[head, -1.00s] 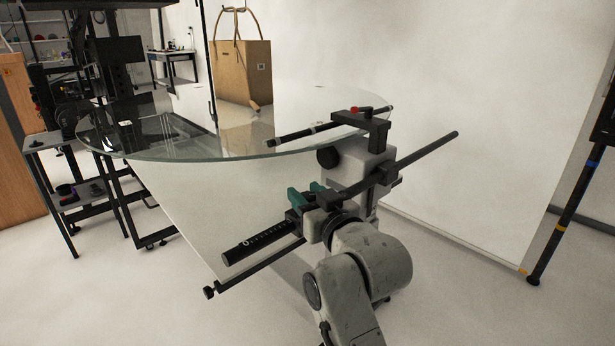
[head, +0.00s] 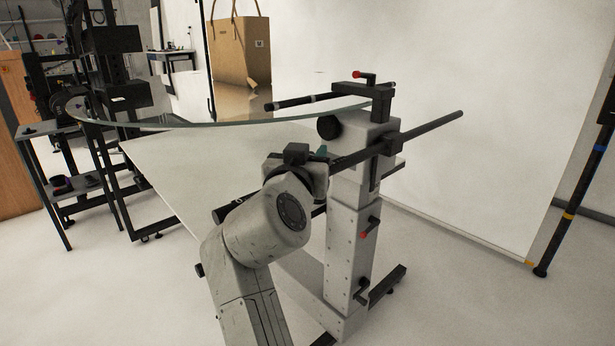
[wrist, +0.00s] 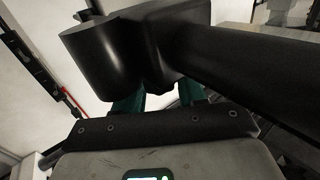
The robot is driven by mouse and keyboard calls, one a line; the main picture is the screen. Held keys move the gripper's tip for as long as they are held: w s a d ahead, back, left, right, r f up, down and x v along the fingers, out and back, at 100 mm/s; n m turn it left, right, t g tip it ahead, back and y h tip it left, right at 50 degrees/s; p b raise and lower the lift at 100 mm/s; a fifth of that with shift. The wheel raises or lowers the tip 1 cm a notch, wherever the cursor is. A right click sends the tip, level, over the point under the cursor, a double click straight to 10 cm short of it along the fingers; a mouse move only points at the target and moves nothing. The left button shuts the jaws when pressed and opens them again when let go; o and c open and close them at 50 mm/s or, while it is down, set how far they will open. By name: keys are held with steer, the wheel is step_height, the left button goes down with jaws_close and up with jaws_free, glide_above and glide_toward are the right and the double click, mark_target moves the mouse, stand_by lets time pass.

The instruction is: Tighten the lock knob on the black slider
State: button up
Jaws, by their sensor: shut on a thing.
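My gripper (head: 320,154) is at the long black rod (head: 425,130), left of the grey post, and its wrist hides most of what it holds. In the wrist view, its teal fingers (wrist: 160,97) reach up to a black body that I take for the black slider (wrist: 168,45). They are shut on a part of it. A blunt black cylinder (wrist: 97,58) sticks out at its left and a thick black bar runs off right. I cannot tell for sure which part is the lock knob, as the contact is hidden.
The grey post (head: 350,245) carries a round black knob (head: 328,127) and red-tipped cranks (head: 370,227).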

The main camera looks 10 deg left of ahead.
steer(key=shift+m+h+b, duration=0.6)
steer(key=shift+h+b, duration=0.25)
steer(key=shift+h, duration=0.05)
steer(key=o, duration=0.9)
steer(key=s+a+p, duration=0.1)
steer(key=s+p, duration=0.1)
steer(key=s, duration=0.8)
steer(key=shift+s+a, duration=0.3)
steer(key=shift+a, duration=0.05)
